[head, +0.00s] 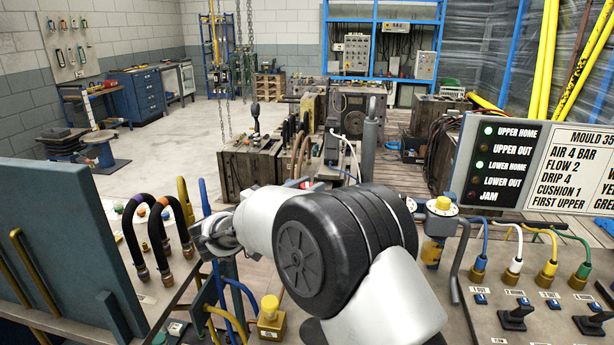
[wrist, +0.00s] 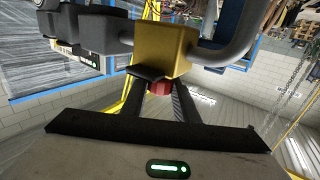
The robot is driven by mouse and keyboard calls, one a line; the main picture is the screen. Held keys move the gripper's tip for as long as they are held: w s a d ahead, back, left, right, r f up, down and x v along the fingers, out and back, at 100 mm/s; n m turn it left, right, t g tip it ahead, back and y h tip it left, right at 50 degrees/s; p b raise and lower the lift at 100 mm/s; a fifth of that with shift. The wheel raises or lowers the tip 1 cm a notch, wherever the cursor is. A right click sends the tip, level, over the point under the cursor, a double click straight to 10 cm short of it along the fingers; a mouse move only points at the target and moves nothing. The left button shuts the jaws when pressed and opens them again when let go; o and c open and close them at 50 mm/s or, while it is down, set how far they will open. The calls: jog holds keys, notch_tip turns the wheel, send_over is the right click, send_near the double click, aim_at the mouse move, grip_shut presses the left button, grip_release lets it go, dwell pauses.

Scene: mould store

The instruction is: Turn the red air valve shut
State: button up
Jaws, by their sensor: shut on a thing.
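The red air valve's handle (wrist: 159,88) shows in the wrist view as a small red piece, mostly hidden. My gripper (wrist: 161,93) is shut on it, with a dark finger on each side. A yellow block (wrist: 163,48) with a thick grey pipe is just beyond the fingertips, close against the red piece. A dark plate at the block's edge covers part of the red piece, so I cannot tell how far the handle is turned. In the head view my arm fills the middle, and neither the fingertips nor the red handle can be made out clearly.
A blue-grey panel (head: 66,250) stands at the left, close to black hoses (head: 130,238). A status board (head: 545,165) and a console with levers (head: 550,310) are at the right. A yellow-capped fitting (head: 270,309) stands below my arm. Open floor (head: 165,150) lies behind at the left.

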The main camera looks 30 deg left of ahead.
jog(key=shift+r+m+g+h+p, duration=0.1)
jog(key=shift+m+g+h+p, duration=0.4)
jog(key=shift+h, duration=0.4)
jog(key=shift+r+m+g+h+p, duration=0.1)
jog(key=shift+m+g+h+p, duration=0.2)
jog(key=shift+m+h, duration=0.5)
jog(key=o, duration=1.1)
jog(key=shift+c, duration=0.2)
jog(key=shift+f, duration=0.1)
jog(key=v, duration=1.2)
jog(key=shift+f, duration=0.15)
jog(key=shift+w+a, duration=0.1)
jog(key=shift+w, duration=0.05)
